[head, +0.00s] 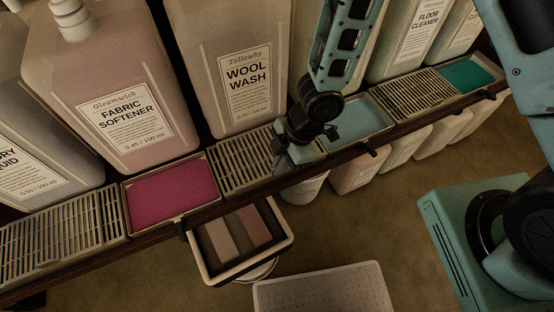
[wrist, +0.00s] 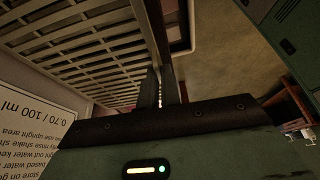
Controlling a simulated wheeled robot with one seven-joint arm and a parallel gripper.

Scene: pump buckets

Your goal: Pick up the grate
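A pale slatted grate (head: 247,162) lies in the narrow shelf in front of the wool wash bottle (head: 247,85). My gripper (head: 283,160) points down at the grate's right end, seen from the head. In the wrist view, slats of a grate (wrist: 85,45) fill the upper left. There my two dark fingers (wrist: 159,88) stand close together beside the grate's edge, by the dark shelf rail (wrist: 153,30). I cannot tell whether they grip the edge. Other similar grates lie to the left (head: 62,238) and to the right (head: 412,97) along the shelf.
A fabric softener bottle (head: 105,90) stands behind.

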